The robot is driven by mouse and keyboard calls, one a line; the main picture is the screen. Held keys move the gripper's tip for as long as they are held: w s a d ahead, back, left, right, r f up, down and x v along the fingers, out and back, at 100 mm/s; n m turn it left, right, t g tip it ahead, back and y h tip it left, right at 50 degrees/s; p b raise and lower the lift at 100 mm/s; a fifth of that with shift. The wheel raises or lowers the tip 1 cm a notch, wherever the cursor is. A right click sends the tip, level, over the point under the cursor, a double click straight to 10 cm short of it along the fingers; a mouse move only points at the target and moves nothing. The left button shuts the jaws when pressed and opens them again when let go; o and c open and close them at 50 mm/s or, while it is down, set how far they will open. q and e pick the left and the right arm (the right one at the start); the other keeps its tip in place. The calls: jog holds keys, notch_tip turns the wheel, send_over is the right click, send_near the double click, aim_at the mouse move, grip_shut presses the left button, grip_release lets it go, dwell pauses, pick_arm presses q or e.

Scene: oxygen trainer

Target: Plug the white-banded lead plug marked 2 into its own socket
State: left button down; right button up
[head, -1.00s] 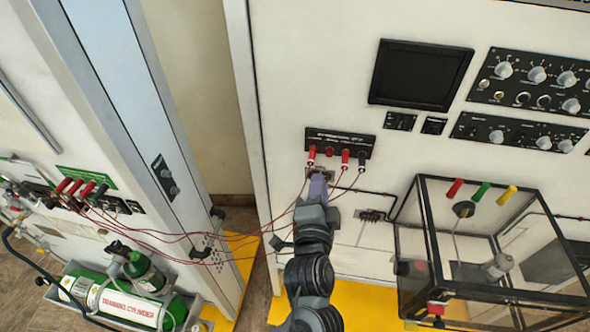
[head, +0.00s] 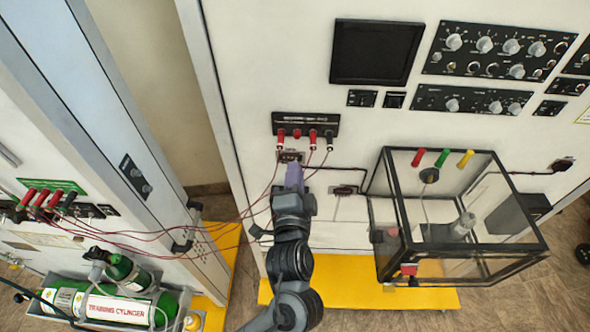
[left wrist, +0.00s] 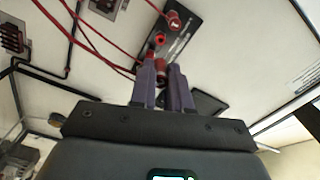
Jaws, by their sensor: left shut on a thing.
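The black socket strip (head: 305,119) is on the white panel. A red plug (head: 281,136) with a white band is at its left; another red plug (head: 313,136) and a black plug (head: 329,136) are at its right. A short red socket (head: 297,133) lies between the red plugs. My left gripper (head: 294,166) is just below the strip, its purple fingers pointing up at it. In the left wrist view its fingers (left wrist: 161,82) are shut on a red plug (left wrist: 162,68), close to the strip (left wrist: 182,42). Its band and number cannot be read. My right gripper is not in view.
Red leads (head: 236,218) hang across to several plugs (head: 46,199) on the left cabinet. A clear black-framed box (head: 452,245) stands right of my left arm. Green cylinders (head: 118,309) lie at lower left. A small connector (head: 343,189) is on the panel beside the gripper.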

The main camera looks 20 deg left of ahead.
pick_arm(q)
jog(key=x, duration=0.2)
jog(key=shift+w+a, duration=0.1)
jog(key=shift+w, duration=0.15)
jog(key=shift+x, duration=1.7)
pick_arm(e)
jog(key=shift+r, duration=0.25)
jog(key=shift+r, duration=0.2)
pick_arm(q)
jog(key=shift+r+p, duration=0.1)
jog(key=shift+p, duration=0.4)
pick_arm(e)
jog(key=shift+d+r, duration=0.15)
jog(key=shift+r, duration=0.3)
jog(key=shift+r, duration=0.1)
pick_arm(q)
jog(key=shift+p, duration=0.35)
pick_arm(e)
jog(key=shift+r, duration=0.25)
